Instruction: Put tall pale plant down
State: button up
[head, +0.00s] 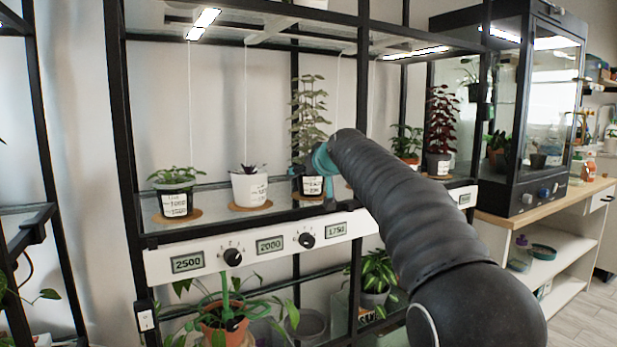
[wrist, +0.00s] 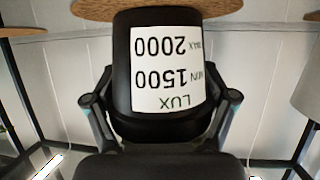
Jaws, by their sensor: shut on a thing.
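The tall pale plant (head: 310,105) stands upright in a black pot (wrist: 122,65) on the lit shelf. The pot's white label (wrist: 168,70) is upside down in the wrist view and reads LUX, MIN 1500, MAX 2000. My gripper (wrist: 161,98) is shut on the pot, one finger on each side. In the head view my gripper (head: 321,160) reaches the pot from the right and partly covers it. A round cork mat (wrist: 150,8) shows at the pot's base. I cannot tell whether the pot's full weight rests on it.
A white pot (head: 249,188) and a dark pot (head: 176,200) stand on cork mats to the left. A dark red plant (head: 441,118) and a terracotta pot (head: 408,161) stand to the right. The shelf's front panel (head: 210,262) has knobs and displays reading 2500, 2000 and 1750.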

jog(key=shift+f, duration=0.15)
jog(key=o, duration=1.1)
jog(key=shift+r, duration=0.25)
jog(key=b+v, duration=0.1)
jog(key=v, duration=1.1)
jog(key=shift+b, duration=0.35)
jog(key=shift+f, duration=0.1)
